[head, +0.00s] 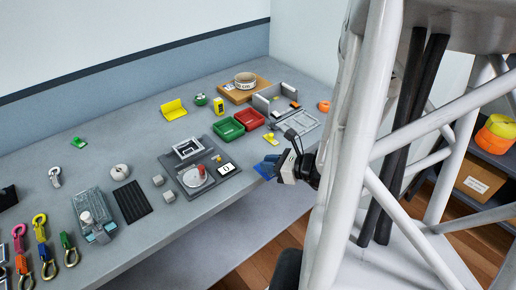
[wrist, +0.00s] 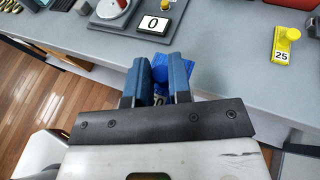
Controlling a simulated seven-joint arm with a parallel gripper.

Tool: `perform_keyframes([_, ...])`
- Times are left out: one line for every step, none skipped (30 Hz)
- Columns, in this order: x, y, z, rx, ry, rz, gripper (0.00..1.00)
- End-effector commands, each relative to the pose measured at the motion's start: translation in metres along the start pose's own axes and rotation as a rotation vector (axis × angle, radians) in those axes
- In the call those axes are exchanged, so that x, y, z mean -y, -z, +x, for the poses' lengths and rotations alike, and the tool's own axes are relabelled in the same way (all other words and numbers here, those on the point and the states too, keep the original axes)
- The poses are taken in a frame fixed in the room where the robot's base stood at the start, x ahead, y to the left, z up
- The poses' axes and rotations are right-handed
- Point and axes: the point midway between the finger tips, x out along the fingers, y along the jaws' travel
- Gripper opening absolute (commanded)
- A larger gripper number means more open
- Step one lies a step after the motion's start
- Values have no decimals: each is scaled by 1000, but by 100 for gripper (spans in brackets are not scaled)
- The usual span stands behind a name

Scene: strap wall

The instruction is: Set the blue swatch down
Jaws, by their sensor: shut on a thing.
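The blue swatch (wrist: 159,66) shows in the wrist view between and beyond the tips of my gripper (wrist: 160,72). It is bright blue with a ribbed look, and my fingers hide part of it. My gripper's two blue fingers are shut on it. In the head view the blue swatch (head: 264,170) is at the front edge of the grey table (head: 255,195), with my gripper (head: 275,162) right at it. I cannot tell whether the swatch touches the table top.
A scale with a display reading 0 (head: 227,169) stands left of my gripper. A yellow piece marked 25 (wrist: 284,43) lies to the right. Green (head: 229,129) and red (head: 249,119) trays stand farther back. Bare table lies around the gripper, and its front edge drops to the floor.

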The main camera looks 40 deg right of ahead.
Motion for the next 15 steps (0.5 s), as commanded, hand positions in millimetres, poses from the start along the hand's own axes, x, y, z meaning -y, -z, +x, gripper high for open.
perform_keyframes([0, 0, 0, 0, 0, 0, 0])
perform_keyframes([0, 0, 0, 0, 0, 0, 0])
perform_keyframes([0, 0, 0, 0, 0, 0, 0])
perform_keyframes([0, 0, 0, 0, 0, 0, 0])
perform_keyframes([0, 0, 0, 0, 0, 0, 0])
perform_keyframes([0, 0, 0, 0, 0, 0, 0])
perform_keyframes([0, 0, 0, 0, 0, 0, 0])
perform_keyframes([0, 0, 0, 0, 0, 0, 0])
perform_keyframes([1, 0, 0, 0, 0, 0, 0])
perform_keyframes([1, 0, 1, 0, 0, 0, 0])
perform_keyframes([2, 0, 1, 0, 0, 0, 0])
perform_keyframes([4, 0, 2, 0, 0, 0, 0])
perform_keyframes([5, -1, 3, 0, 0, 0, 0])
perform_keyframes([7, -1, 4, 0, 0, 0, 0])
perform_keyframes([10, -1, 6, 0, 0, 0, 0])
